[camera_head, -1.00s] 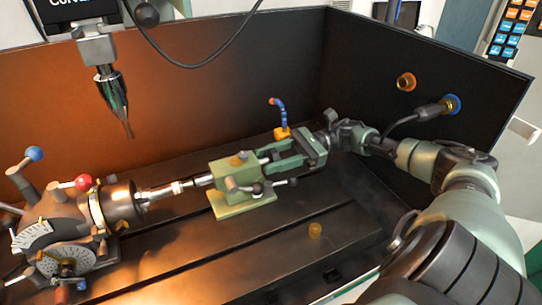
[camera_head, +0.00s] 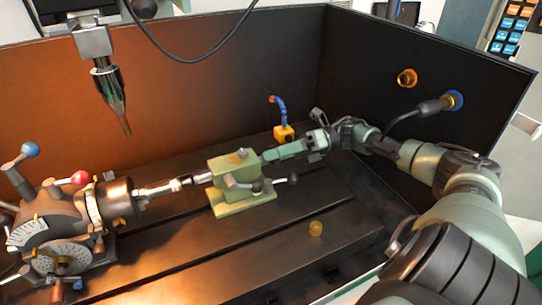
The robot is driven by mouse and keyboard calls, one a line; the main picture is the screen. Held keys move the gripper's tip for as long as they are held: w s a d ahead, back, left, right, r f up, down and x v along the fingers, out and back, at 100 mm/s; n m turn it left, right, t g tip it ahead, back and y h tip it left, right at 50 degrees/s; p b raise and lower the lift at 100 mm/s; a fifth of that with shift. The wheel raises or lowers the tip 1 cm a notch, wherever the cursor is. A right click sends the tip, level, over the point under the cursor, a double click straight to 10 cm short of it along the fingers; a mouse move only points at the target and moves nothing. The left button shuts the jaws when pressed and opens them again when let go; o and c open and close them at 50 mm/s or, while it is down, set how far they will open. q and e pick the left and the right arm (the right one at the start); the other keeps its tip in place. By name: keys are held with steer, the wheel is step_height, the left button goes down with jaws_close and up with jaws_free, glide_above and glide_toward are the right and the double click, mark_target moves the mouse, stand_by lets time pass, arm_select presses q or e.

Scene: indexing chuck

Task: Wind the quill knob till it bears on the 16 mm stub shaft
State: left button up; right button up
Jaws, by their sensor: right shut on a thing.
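The stub shaft (camera_head: 158,189) is a bright metal bar held level in the dark indexing chuck (camera_head: 117,199) at the left. The tailstock (camera_head: 236,182) is a green block to its right. Its pale quill (camera_head: 203,177) points at the shaft's free end; I cannot tell whether they touch. My right gripper (camera_head: 270,155) reaches in from the right, in line with the tailstock, and is shut at its right end. The quill knob is hidden between the fingers, which show nearly edge-on. My left gripper is not in view.
A spindle with a pointed tool (camera_head: 112,92) hangs at the back left. A blue hose on an orange block (camera_head: 283,132) stands just behind my right gripper. Clamp levers (camera_head: 262,184) stick out at the tailstock's front. A small brass piece (camera_head: 315,228) lies on the slotted bed.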

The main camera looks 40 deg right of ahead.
steer(key=m, duration=0.4)
steer(key=shift+r+m+p, duration=0.1)
steer(key=shift+m+p, duration=0.2)
steer(key=shift+p, duration=0.05)
steer(key=m+p, duration=0.1)
steer(key=m, duration=0.4)
steer(key=m+p, duration=0.1)
steer(key=m, duration=0.5)
steer(key=shift+r+p, duration=0.1)
steer(key=shift+p, duration=0.3)
steer(key=shift+m+p, duration=0.75)
steer(key=shift+m, duration=1.75)
steer(key=o, duration=1.4)
steer(key=shift+c, duration=0.2)
